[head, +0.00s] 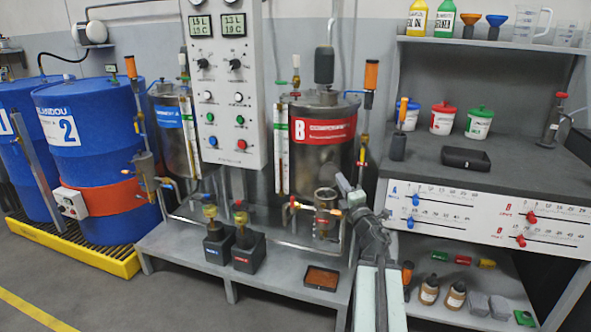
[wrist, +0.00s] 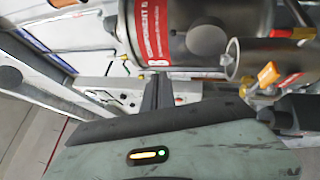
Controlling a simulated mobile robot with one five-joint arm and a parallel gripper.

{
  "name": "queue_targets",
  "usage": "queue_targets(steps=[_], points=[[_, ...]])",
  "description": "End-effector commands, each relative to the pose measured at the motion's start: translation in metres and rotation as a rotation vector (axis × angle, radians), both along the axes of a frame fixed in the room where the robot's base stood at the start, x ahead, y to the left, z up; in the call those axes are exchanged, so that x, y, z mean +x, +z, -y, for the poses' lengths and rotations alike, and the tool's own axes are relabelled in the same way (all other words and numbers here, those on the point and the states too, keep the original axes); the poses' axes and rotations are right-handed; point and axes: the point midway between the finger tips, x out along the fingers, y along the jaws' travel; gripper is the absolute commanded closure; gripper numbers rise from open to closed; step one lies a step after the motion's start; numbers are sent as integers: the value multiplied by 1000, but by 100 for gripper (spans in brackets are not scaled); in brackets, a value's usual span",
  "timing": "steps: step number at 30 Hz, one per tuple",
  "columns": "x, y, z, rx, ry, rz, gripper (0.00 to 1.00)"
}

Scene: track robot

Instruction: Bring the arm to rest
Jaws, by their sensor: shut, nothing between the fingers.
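My arm (head: 370,235) rises at the lower centre right of the head view, in front of the steel tank B (head: 318,155) with its red label. My gripper (head: 345,186) is at its upper end, close to a small steel cup (head: 325,198) in the picture; I cannot tell whether they touch. In the wrist view the dark fingers (wrist: 158,92) are together with nothing between them. Tank B's red label (wrist: 160,30) shows sideways above them, and a steel cylinder (wrist: 270,57) lies to the right.
A control panel (head: 228,85) stands left of tank B. Blue drums (head: 95,110) stand on a yellow pallet (head: 100,258) at left. At right, a grey workbench (head: 430,175) carries tubs and a dark case (head: 466,158). A brown tray (head: 322,278) lies on the low stand. Floor is clear at lower left.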

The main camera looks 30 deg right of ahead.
Motion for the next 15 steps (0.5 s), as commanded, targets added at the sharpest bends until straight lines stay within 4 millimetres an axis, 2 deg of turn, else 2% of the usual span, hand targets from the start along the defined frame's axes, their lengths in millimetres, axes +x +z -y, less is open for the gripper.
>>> queue_targets(steps=[4, 7, 11, 15], points=[[3, 0, -5, 0, 7, 0, 100], [21, 0, -33, 0, 52, 0, 100], [57, 0, -99, 0, 154, 0, 100], [89, 3, -175, 49, 255, 20, 100]])
